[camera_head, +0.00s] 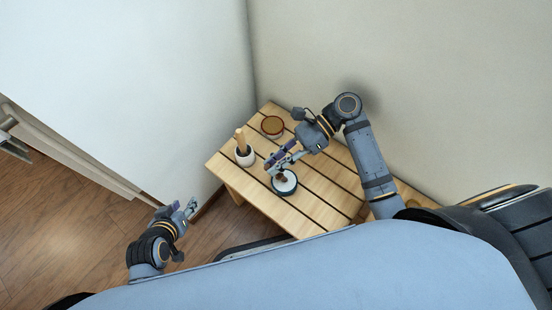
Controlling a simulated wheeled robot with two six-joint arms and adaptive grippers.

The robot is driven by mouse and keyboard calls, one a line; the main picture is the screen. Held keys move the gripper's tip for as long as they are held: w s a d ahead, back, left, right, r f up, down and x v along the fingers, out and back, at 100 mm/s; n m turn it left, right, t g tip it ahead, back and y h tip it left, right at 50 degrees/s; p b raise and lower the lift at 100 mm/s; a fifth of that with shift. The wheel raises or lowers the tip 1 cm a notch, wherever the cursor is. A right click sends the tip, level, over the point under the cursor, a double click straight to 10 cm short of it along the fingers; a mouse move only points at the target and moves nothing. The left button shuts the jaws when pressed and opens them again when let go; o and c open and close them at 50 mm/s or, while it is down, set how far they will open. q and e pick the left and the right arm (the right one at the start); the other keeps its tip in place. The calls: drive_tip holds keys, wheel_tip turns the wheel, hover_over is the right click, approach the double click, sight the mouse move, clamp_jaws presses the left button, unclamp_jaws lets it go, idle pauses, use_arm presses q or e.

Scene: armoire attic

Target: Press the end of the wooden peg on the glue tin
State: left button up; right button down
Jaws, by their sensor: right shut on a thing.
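A round teal tin (287,190) with a white top, likely the glue tin, stands near the front edge of the slatted table. My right gripper (275,170) is just above its back-left side, shut on a small brown piece (282,177) that looks like the wooden peg. The peg's lower end appears over the white top; I cannot tell whether it touches. The fingers partly hide the peg. My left gripper (191,208) is empty and looks open, out to the left of the table and apart from everything on it.
The slatted wooden table (318,208) stands in the corner between two pale walls. A round tin with an amber top (272,125) is at the back. The table's front right is clear.

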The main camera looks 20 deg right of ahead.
drive_tip(key=shift+f+p, duration=0.15)
drive_tip(key=shift+p, duration=0.4)
idle(1.6)
wheel_tip(320, 180, up, 7)
drive_tip(key=p, duration=1.1)
idle(0.8)
